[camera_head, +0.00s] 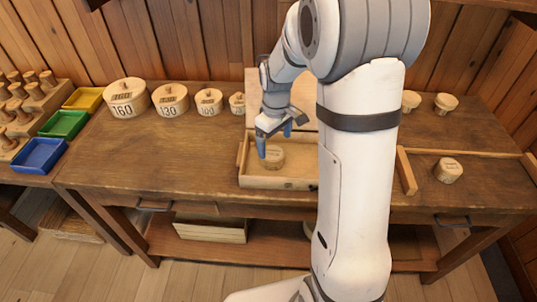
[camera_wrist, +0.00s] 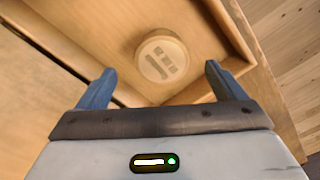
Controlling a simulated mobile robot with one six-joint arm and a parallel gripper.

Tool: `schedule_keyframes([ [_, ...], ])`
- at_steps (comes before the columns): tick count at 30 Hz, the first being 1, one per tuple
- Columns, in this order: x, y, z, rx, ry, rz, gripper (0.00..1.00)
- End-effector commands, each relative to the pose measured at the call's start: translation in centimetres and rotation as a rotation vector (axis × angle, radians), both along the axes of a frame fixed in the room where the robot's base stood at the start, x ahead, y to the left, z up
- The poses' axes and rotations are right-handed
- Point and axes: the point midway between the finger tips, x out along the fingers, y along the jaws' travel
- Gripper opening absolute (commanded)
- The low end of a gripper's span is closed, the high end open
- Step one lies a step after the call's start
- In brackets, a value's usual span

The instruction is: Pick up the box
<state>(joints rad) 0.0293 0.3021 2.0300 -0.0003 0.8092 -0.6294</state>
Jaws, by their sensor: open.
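A shallow open wooden box (camera_head: 262,183) stands on the workbench, partly hidden behind my arm. A flat wooden panel (camera_head: 262,88) rises at its back. Inside the box lies a short round wooden piece (camera_head: 272,160) with dark marks on top. My gripper (camera_head: 274,138) is over the box, its blue fingers apart and pointing down. In the wrist view, the round piece (camera_wrist: 162,57) sits near a corner of the box (camera_wrist: 235,40), beyond and between the open fingertips (camera_wrist: 158,74). Nothing is between the fingers.
Yellow, green and blue trays (camera_head: 62,124) and a peg rack are far left. Right of my arm are a wooden strip (camera_head: 405,172) and a turned piece (camera_head: 447,171). The bench's left front is clear.

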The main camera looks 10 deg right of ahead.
Motion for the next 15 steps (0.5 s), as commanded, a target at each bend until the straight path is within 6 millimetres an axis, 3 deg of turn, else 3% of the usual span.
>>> schedule_keyframes([
  [15, 0.4, 0.3, -6.4, 0.0, 0.004, -0.003, 0.9],
])
